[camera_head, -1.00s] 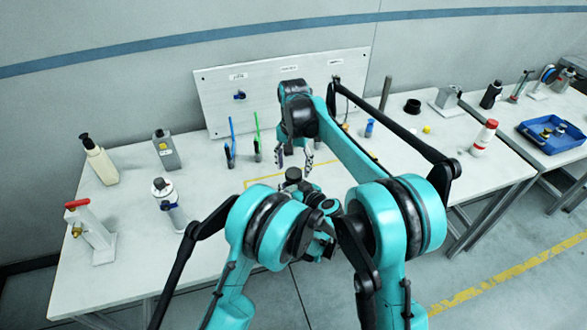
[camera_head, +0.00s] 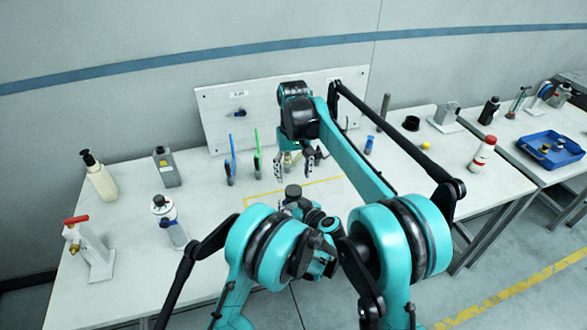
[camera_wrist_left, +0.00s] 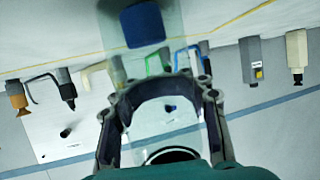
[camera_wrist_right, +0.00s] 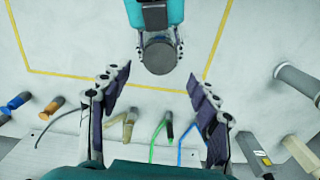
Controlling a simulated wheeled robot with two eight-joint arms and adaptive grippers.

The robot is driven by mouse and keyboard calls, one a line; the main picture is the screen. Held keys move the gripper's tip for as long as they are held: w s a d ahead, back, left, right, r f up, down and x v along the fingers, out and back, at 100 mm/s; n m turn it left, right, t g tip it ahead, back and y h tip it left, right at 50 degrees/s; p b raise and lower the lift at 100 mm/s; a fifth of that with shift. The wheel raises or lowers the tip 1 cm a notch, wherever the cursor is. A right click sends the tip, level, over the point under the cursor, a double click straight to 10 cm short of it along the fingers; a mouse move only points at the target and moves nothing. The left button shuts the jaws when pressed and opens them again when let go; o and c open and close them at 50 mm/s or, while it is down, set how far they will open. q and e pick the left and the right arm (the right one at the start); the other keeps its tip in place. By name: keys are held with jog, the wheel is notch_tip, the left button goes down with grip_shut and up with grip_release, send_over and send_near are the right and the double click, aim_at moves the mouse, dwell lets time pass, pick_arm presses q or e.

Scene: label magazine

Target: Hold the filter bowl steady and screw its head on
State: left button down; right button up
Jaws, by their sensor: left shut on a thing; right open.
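A dark grey round-topped piece (camera_head: 293,191) stands upright at my left gripper, in the middle front of the table. It also shows in the right wrist view (camera_wrist_right: 159,54), between the left gripper's fingers (camera_wrist_right: 160,38). My left gripper is shut on it. In the left wrist view a clear cylinder with a blue core (camera_wrist_left: 142,25) stands upside down in the picture, within the fingers (camera_wrist_left: 160,105). I cannot tell whether the dark top is the head or part of the bowl. My right gripper (camera_head: 293,165) is open and empty, above and beyond the dark top.
Upright hand tools (camera_head: 229,170) stand before a white board (camera_head: 215,105) at the back. A spray can (camera_head: 168,220), a red-handled fixture (camera_head: 92,250) and bottles (camera_head: 98,175) stand left. A red-capped bottle (camera_head: 481,155) and a blue tray (camera_head: 550,148) are right. A yellow outline (camera_head: 320,182) marks the table.

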aim_at(294, 190)
jog(key=n, duration=0.2)
jog(key=r+n, duration=0.1)
jog(key=n, duration=0.1)
jog(key=shift+n, duration=0.3)
jog(key=n, duration=0.5)
jog(key=shift+r, duration=0.4)
jog(key=shift+f, duration=0.1)
jog(key=shift+f, duration=3.95)
jog(key=shift+c, duration=0.3)
jog(key=c, duration=1.2)
jog(key=shift+o, duration=0.2)
